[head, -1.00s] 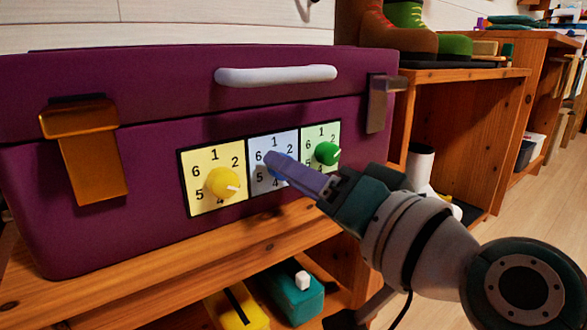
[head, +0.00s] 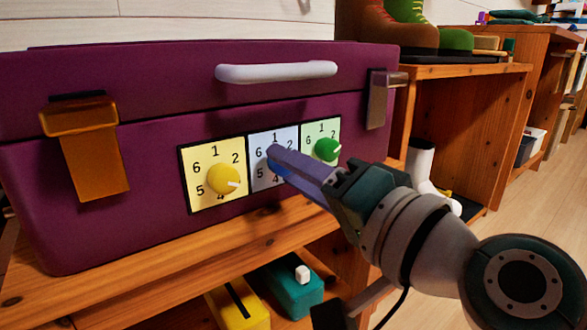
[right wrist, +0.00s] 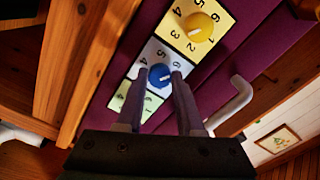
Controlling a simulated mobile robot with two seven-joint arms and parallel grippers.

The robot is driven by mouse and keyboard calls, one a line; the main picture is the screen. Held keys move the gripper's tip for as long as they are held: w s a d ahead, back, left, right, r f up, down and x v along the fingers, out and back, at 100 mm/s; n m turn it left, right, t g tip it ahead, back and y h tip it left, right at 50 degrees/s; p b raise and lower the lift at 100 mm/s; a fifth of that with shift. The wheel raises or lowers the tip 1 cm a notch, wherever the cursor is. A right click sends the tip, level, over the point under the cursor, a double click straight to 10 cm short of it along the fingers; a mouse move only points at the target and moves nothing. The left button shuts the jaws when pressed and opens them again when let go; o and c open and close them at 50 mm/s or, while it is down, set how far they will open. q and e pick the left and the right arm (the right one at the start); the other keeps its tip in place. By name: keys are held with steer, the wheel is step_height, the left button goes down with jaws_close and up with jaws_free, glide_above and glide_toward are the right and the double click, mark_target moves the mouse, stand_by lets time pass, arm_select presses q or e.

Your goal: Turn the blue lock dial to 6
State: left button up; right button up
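The blue lock dial (right wrist: 160,77) sits on the middle, pale blue plate (head: 257,177) on the front of the purple case (head: 90,235). In the right wrist view its white mark lies toward the right, near the 6 side; a finger hides the exact number. My right gripper (right wrist: 161,74) has one finger on each side of the dial, and the fingertips appear to touch it. In the head view, the right gripper (head: 274,160) covers most of the dial. My left gripper is not in view.
A yellow dial (head: 223,179) is left of the blue one and a green dial (head: 326,149) is close on the right. The case has a white handle (head: 276,72) and clasps at left (head: 90,150) and right (head: 379,97). A wooden shelf (head: 190,258) supports it.

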steer(key=o, duration=0.5)
steer(key=shift+c, duration=0.2)
steer(key=p+v, duration=0.1)
steer(key=v, duration=0.9)
